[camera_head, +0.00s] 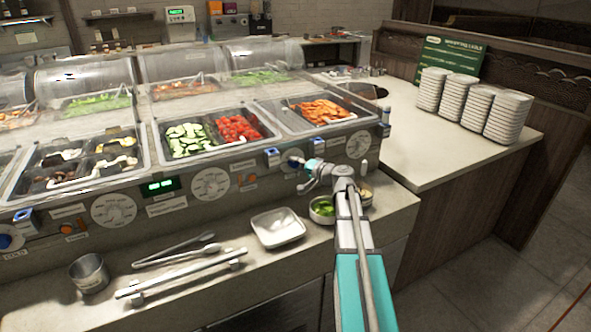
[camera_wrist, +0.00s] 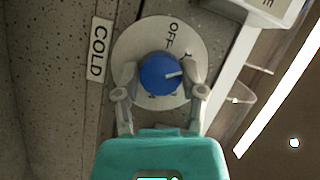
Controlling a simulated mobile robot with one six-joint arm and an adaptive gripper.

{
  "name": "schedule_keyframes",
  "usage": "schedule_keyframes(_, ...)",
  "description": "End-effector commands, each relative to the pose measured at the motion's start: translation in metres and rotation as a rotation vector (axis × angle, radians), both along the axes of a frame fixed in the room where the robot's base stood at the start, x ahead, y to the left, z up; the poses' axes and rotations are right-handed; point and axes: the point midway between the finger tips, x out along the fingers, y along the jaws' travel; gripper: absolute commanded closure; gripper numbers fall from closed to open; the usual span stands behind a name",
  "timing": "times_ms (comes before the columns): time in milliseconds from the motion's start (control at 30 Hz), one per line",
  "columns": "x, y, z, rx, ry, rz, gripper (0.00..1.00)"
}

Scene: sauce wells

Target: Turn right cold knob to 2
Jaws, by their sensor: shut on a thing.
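The right cold knob (camera_wrist: 159,74) is round and blue with a white pointer line. It sits on a pale dial plate (camera_wrist: 184,43) marked OFF, beside a COLD label (camera_wrist: 99,49). In the wrist view the pointer line aims to the right; the other dial marks are mostly hidden by the knob and fingers. My gripper (camera_wrist: 161,88) has one finger on each side of the knob and is shut on it. In the head view my gripper (camera_head: 309,174) is at the right end of the counter's front panel, with the blue knob (camera_head: 295,162) at its fingertips.
A small bowl of green food (camera_head: 322,209) and a white square dish (camera_head: 278,228) stand on the ledge below. Tongs (camera_head: 178,254), a rail (camera_head: 180,279) and a metal cup (camera_head: 89,273) lie left. Another blue knob (camera_head: 8,240) is at the far left.

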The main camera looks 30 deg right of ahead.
Motion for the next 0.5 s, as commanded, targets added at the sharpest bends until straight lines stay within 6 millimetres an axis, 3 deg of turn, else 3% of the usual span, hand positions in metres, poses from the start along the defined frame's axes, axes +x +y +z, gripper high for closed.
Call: schedule_keyframes(500, -0.0001, 0.0003, -0.0041, 0.43, 0.016, 0.0, 0.95)
